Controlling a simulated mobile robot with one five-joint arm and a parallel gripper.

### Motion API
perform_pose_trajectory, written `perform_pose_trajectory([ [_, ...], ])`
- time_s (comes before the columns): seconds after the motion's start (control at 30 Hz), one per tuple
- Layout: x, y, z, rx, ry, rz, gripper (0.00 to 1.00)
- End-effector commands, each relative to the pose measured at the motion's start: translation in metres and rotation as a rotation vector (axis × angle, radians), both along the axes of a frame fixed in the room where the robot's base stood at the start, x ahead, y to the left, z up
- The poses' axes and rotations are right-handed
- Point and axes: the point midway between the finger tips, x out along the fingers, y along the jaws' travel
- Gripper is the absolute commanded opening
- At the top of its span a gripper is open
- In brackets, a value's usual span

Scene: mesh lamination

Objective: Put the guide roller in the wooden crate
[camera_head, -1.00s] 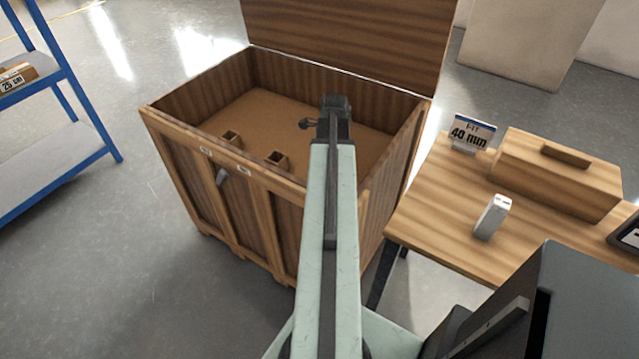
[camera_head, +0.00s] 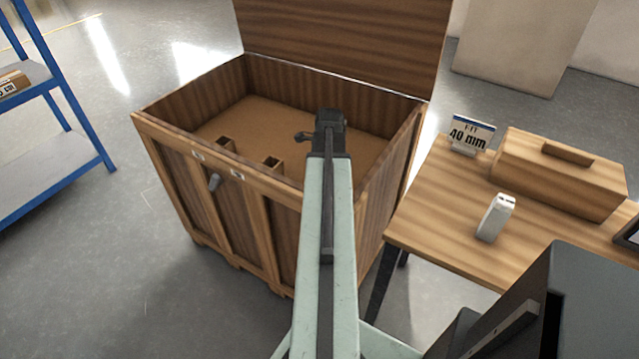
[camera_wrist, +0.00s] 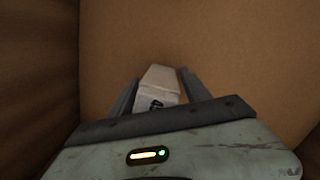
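The wooden crate (camera_head: 160,125) stands open in the head view, its lid raised at the back. My gripper (camera_wrist: 158,88) is over the crate's interior, at the end of my arm. In the wrist view its two fingers lie on either side of a pale block-like piece with a dark mark, which I take to be the guide roller (camera_wrist: 158,82). The fingers appear shut on it. The brown crate floor (camera_wrist: 230,50) is beyond it. In the head view the arm hides the held piece and the fingertips.
A wooden table (camera_head: 440,225) at the right carries a "40 mm" sign (camera_head: 470,134), a wooden box (camera_head: 560,175) and a small white block (camera_head: 496,218). A blue shelf rack (camera_head: 75,100) stands at the left. The crate floor has small wooden blocks near the front wall.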

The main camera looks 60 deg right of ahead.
Motion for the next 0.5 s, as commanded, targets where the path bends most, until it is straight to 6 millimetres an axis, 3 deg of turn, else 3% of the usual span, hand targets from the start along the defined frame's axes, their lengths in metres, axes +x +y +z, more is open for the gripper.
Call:
perform_pose_trajectory([
  [0.27,0.000,0.000,0.010,0.000,0.000,0.000,0.56],
  [0.5,-0.003,-0.002,0.053,0.000,0.000,0.000,0.56],
])
